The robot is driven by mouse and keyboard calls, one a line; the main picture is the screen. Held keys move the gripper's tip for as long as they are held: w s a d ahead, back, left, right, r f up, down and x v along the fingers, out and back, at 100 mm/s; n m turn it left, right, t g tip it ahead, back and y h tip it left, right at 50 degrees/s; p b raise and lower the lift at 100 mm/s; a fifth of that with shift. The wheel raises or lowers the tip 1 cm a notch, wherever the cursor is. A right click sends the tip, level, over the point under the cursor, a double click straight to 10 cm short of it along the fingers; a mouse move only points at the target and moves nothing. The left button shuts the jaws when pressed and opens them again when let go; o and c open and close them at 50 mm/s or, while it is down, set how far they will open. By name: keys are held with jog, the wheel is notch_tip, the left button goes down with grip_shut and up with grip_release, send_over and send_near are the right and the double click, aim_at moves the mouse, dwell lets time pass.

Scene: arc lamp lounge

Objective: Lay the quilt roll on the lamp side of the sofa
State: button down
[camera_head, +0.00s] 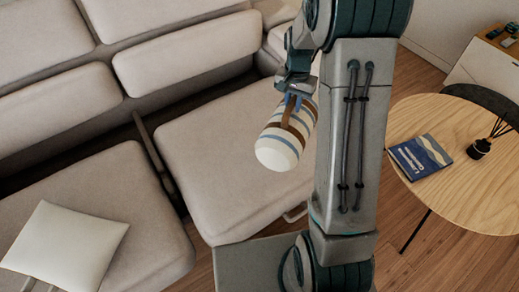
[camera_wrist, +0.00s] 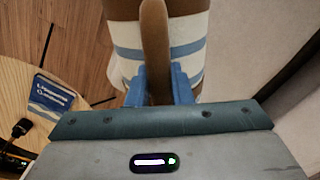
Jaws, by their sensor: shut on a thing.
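The quilt roll (camera_head: 283,137) is white with blue and brown stripes and a brown strap. My gripper (camera_head: 291,98) is shut on its strap and holds it over the right seat of the sofa (camera_head: 215,135), near that seat's right end. In the wrist view the blue fingers (camera_wrist: 160,84) close on the brown strap, and the quilt roll (camera_wrist: 190,60) hangs beyond them. I cannot tell whether the roll touches the seat. The lamp is not in view.
A cream pillow (camera_head: 65,245) lies on the left seat. A round wooden table (camera_head: 450,190) at right holds a blue book (camera_head: 420,157) and a black reed diffuser (camera_head: 480,148). The right seat's left part is clear. A dark gap separates the seats.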

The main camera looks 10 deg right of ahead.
aim_at(308, 110)
jog(key=d+f+m+b, duration=0.1)
jog(key=b, duration=0.1)
jog(key=d+f+m+b, duration=0.3)
jog(key=b, duration=0.1)
jog(key=shift+w+d+f+m, duration=0.2)
jog(key=shift+w+m, duration=0.1)
jog(key=shift+w, duration=0.1)
jog(key=shift+w+d+f+m+b, duration=0.15)
jog(key=shift+d+f+m+b, duration=0.2)
jog(key=shift+d+m+b, duration=0.65)
jog(key=w+a+f, duration=0.2)
jog(key=a, duration=0.1)
jog(key=w+a+f+b, duration=0.1)
jog(key=w+a+f, duration=0.1)
jog(key=w+a, duration=0.1)
jog(key=w+a+f+b, duration=0.1)
jog(key=w+a+f, duration=0.1)
jog(key=a, duration=0.1)
jog(key=shift+w+a+f, duration=0.1)
jog(key=shift+w+f, duration=0.2)
jog(key=shift+f, duration=0.1)
jog(key=shift+f+b, duration=0.65)
jog(key=shift+f, duration=1.45)
jog(key=c, duration=1.3)
grip_release()
jog(key=shift+f, duration=0.1)
